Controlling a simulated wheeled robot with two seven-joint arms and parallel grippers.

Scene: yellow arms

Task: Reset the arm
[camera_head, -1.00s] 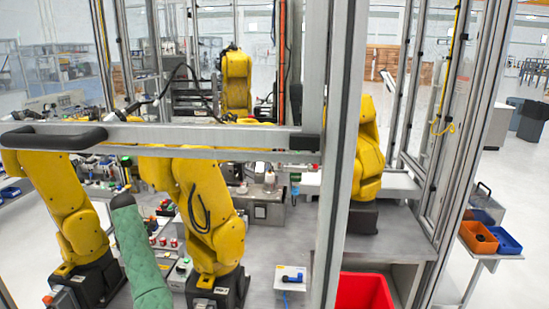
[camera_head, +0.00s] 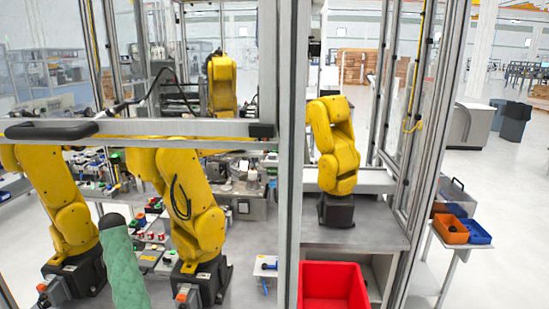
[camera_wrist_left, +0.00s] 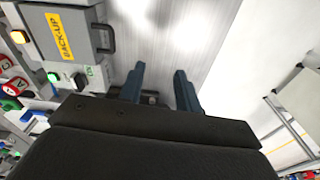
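Several yellow robot arms stand in the cell in the head view. One stands at the far left (camera_head: 68,205), a second beside it (camera_head: 190,200), and a third at the back (camera_head: 222,85). Another yellow arm (camera_head: 335,145) stands on a dark base on a grey bench behind the metal post. Which one the task means cannot be told. In the left wrist view my left gripper (camera_wrist_left: 160,88) has two blue-grey fingers apart with nothing between them. A grey box labelled BACK-UP (camera_wrist_left: 66,38), with a dark handle, is left of the fingers. My right gripper is not in view.
A metal post (camera_head: 290,160) and a rail with a black handle (camera_head: 50,131) stand before the arms. A red bin (camera_head: 335,285) is at lower centre. Orange (camera_head: 450,229) and blue (camera_head: 474,232) trays sit on a side table at right. Floor is clear at far right.

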